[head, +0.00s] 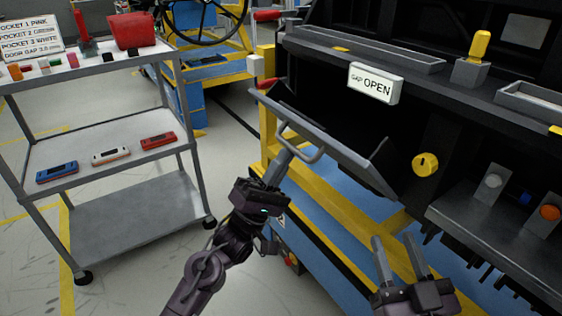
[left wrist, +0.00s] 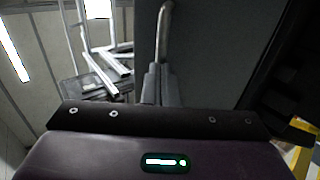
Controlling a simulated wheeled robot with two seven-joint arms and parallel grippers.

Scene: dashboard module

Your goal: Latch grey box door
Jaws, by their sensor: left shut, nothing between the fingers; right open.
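The grey box door (head: 335,135) hangs open and tilted outward below a sign reading "GAP OPEN" (head: 376,84). A grey bar handle (head: 312,153) is on its outer face. My left gripper (head: 284,152) is shut and empty, its fingertips close to the handle's left end; I cannot tell whether they touch. In the left wrist view, the shut fingers (left wrist: 161,82) point at the handle bar (left wrist: 164,20), with the grey door panel (left wrist: 215,50) behind. My right gripper (head: 398,246) is open and empty, below and right of the door. The box interior is dark.
The black dashboard (head: 330,25) carries a yellow-topped lever (head: 479,50) and a yellow knob (head: 425,165). A yellow and blue frame (head: 335,208) stands beneath. A grey shelf cart (head: 110,190) stands at the left, with clear floor between it and the frame.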

